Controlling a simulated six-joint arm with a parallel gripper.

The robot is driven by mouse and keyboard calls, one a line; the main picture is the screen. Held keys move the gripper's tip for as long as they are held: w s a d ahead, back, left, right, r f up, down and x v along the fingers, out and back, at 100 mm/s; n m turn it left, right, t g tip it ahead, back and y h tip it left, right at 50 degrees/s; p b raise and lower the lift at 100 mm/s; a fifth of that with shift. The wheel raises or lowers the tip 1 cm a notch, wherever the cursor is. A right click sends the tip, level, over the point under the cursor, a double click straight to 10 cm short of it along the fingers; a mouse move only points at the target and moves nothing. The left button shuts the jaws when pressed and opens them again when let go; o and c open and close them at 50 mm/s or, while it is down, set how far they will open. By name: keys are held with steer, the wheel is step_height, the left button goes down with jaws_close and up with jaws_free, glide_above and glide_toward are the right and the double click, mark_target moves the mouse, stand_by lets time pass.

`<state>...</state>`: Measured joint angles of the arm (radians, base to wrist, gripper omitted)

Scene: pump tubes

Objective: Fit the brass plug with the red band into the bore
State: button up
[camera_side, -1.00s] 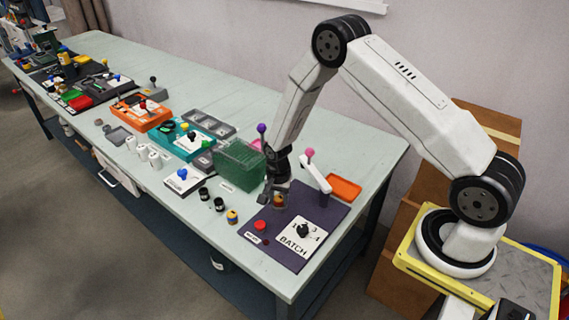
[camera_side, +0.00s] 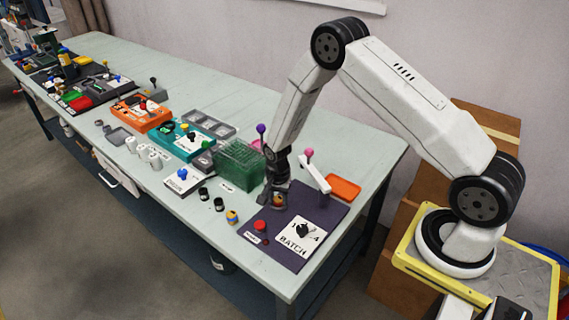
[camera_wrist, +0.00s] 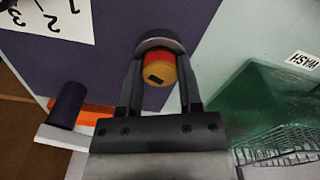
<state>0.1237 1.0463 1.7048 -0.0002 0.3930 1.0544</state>
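The brass plug with the red band (camera_wrist: 160,73) sits between the fingers of my gripper (camera_wrist: 160,68) in the wrist view. Its brass end with a dark mark faces the camera, and the red band is at its far side. The fingers look closed on its sides. A dark rounded piece (camera_wrist: 160,42) curves around the far side of the plug; I cannot tell whether it is the rim of the bore. In the side view my gripper (camera_side: 276,192) points down low over the dark purple mat (camera_side: 322,218), with the plug (camera_side: 278,201) small between the fingers.
A green rack (camera_side: 238,166) stands close left of my gripper. A white lever with a pink knob (camera_side: 309,154) and an orange tray (camera_side: 343,188) lie to the right. A blue-banded plug (camera_side: 232,217) stands left.

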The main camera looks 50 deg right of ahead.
mark_target(278, 199)
steer(key=shift+r, duration=0.15)
step_height(278, 199, up, 12)
stand_by(1.0)
steer(key=shift+r, duration=0.1)
stand_by(0.4)
steer(key=s+a+r+n+t, duration=0.1)
steer(key=s+a+r+n, duration=0.1)
steer(key=s+r+n, duration=0.2)
steer(key=s+a+r+n+t, duration=0.1)
steer(key=s+a+r+n, duration=0.2)
steer(key=s+n, duration=0.6)
step_height(278, 199, up, 3)
steer(key=s, duration=0.3)
steer(key=shift+a+f+n+t, duration=0.2)
steer(key=shift+a+n+t, duration=0.05)
steer(key=shift+n+t, duration=0.05)
steer(key=shift+o, duration=0.4)
steer(key=shift+w, duration=0.1)
